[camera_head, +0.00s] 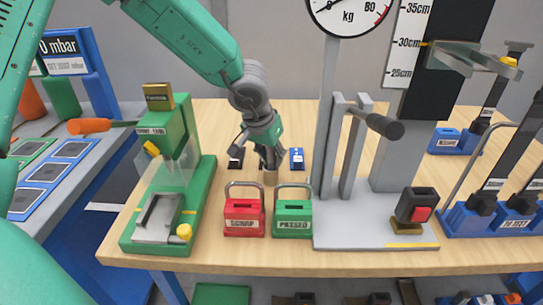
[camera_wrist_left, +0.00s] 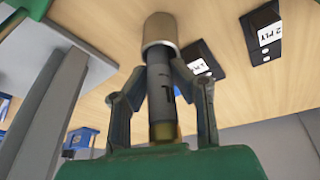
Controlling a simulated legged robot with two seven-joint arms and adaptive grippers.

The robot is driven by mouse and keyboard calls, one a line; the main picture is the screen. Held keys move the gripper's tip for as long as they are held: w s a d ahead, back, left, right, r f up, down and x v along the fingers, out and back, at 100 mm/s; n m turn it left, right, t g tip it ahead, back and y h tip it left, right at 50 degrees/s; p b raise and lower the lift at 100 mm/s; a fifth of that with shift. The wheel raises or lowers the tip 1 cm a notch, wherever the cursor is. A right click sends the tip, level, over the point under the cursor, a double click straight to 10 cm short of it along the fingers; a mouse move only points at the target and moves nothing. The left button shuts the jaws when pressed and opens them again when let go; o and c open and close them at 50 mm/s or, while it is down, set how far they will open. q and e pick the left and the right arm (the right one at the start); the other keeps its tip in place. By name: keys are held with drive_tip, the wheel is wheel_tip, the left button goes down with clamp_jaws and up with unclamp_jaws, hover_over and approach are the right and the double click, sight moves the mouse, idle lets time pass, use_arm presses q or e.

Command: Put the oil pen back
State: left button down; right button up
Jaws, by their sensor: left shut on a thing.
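The oil pen (camera_wrist_left: 161,90) is a dark grey cylinder with a brass-coloured end. My left gripper (camera_head: 268,150) is shut on it, with a finger on each side of the pen in the wrist view (camera_wrist_left: 162,92). The pen's far end meets a wider tan cylinder (camera_wrist_left: 159,32), which looks like its holder; that end is hidden. In the head view the tan cylinder (camera_head: 270,177) stands on the table just below the gripper, and the fingers hide most of the pen. I cannot tell how deep the pen sits. My right gripper is not in view.
A red SCRAP box (camera_head: 244,218) and a green PASSED box (camera_head: 292,218) stand in front. A green tester (camera_head: 170,190) is left, and a grey stand with a dial (camera_head: 347,20) is right.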

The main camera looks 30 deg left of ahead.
use_arm(q)
drive_tip(key=shift+s+a+f, duration=0.1)
drive_tip(key=shift+s+f, duration=0.15)
drive_tip(key=shift+f, duration=0.3)
drive_tip(key=c, duration=1.6)
unclamp_jaws()
drive_tip(key=shift+o, duration=1.4)
drive_tip(key=shift+w+f, duration=0.1)
drive_tip(key=shift+w, duration=0.2)
drive_tip(key=v, duration=1.2)
drive_tip(key=shift+w, duration=0.15)
drive_tip(key=shift+a+f, duration=0.1)
